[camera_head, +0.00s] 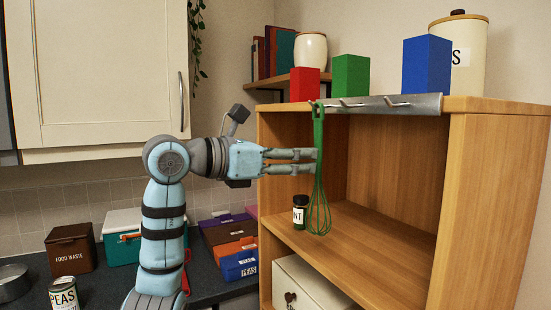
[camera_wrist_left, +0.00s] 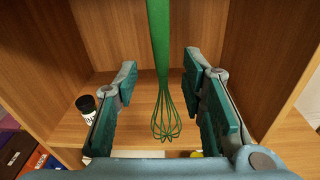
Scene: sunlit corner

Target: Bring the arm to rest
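My left gripper (camera_head: 313,160) reaches in from the left, level, at the front of the wooden shelf unit. Its two fingers are spread apart, as the left wrist view (camera_wrist_left: 160,72) shows. A green whisk (camera_head: 318,150) hangs upright, handle up, from the metal hook rail (camera_head: 375,105) on the shelf's top edge. In the left wrist view the whisk (camera_wrist_left: 163,110) shows in the gap between the fingers, with clear room on both sides. The fingertips are right by its handle. My right gripper is not in view.
The shelf unit (camera_head: 480,200) has a small dark jar (camera_head: 300,212) on its inner shelf, left of the whisk. Red (camera_head: 304,85), green (camera_head: 350,77) and blue (camera_head: 427,65) blocks stand on top. Boxes and a can (camera_head: 64,293) crowd the counter at left.

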